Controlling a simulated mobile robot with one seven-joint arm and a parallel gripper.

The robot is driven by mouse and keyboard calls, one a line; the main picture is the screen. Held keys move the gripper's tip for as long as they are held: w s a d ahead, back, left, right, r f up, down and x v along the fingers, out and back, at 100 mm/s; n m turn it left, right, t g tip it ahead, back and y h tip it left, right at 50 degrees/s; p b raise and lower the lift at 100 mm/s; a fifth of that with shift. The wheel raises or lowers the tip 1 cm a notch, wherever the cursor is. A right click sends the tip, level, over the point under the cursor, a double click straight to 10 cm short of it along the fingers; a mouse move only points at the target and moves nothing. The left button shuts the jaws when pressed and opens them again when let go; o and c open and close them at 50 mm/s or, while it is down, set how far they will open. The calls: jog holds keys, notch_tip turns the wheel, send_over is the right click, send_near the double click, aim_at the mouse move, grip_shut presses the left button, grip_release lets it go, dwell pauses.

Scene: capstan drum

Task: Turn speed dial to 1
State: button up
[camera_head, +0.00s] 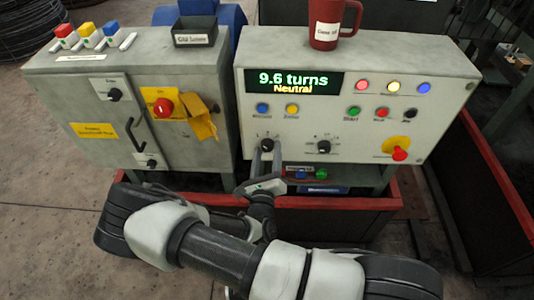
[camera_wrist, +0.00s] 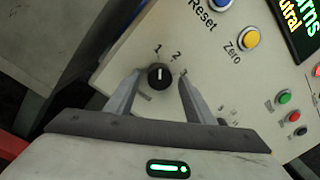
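The speed dial, a black round knob (camera_wrist: 159,76) with a white pointer line, is on the pale control panel, with the labels 1 and 2 beside it. In the wrist view its line points roughly toward the 1. In the head view the dial (camera_head: 267,144) is at the panel's lower left, partly covered by my gripper (camera_head: 266,157). My gripper also shows in the wrist view (camera_wrist: 160,80). Contact or exact depth cannot be told.
A second black knob (camera_head: 323,146) is right of the dial. Blue and yellow buttons (camera_head: 292,109) are above, under a display (camera_head: 294,83) reading 9.6 turns, Neutral. A red emergency button (camera_head: 400,154) is at right. A red mug (camera_head: 334,25) stands on top.

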jog(key=s+a, duration=0.1)
jog(key=s, duration=1.6)
jog(key=shift+s+a+f, duration=0.2)
jog(key=shift+f, duration=0.2)
jog(key=shift+r, duration=0.1)
